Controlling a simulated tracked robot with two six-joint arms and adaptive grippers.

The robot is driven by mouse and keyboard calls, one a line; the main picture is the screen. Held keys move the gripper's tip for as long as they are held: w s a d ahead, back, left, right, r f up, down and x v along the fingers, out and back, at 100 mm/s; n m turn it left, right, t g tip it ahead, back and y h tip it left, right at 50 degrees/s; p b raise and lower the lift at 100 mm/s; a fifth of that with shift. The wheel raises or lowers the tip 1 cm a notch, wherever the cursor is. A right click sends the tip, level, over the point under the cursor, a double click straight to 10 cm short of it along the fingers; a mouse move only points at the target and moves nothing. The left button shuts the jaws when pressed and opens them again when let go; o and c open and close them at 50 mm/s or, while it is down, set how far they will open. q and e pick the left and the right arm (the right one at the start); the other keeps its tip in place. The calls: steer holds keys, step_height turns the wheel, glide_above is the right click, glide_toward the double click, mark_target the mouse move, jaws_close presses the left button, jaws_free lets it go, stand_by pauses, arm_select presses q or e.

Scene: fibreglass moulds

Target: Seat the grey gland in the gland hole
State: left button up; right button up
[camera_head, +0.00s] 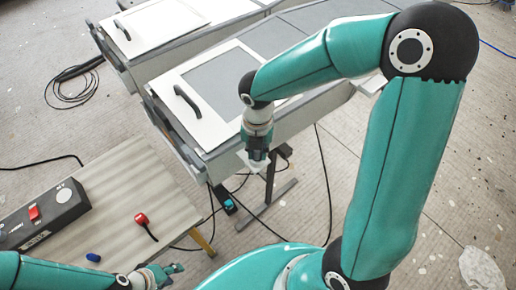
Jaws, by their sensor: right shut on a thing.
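My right gripper (257,165) points down at the near side wall of the grey mould (290,123), below its white-framed lid. It is shut on a small pale grey piece, which I take to be the grey gland; the fingers hide most of it. The gland hole cannot be made out, and whether the gland touches the wall is unclear. My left gripper (168,273) is low in the view, beside the front edge of the beige table (125,182). It is too small to tell whether its fingers are apart, and no object shows in them.
On the table are a black box with a red switch (35,213), a red-headed piece with a dark stem (142,220) and a small blue piece (93,257). The lid has a black handle (187,101). Black cables run over the floor below the mould. Another lidded mould stands behind.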

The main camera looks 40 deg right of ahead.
steer(key=shift+s+a+f+b, duration=0.1)
steer(key=shift+s+f+b, duration=0.3)
steer(key=shift+f, duration=0.25)
steer(key=o, duration=0.8)
steer(key=shift+c, duration=0.2)
steer(key=shift+o, duration=0.4)
steer(key=shift+w+f, duration=0.2)
steer(key=shift+w, duration=0.15)
steer(key=shift+s+r, duration=0.1)
steer(key=shift+r, duration=0.05)
steer(key=shift+r+p, duration=0.45)
steer(key=shift+r, duration=0.1)
step_height(320, 180, up, 12)
steer(key=shift+r, duration=0.2)
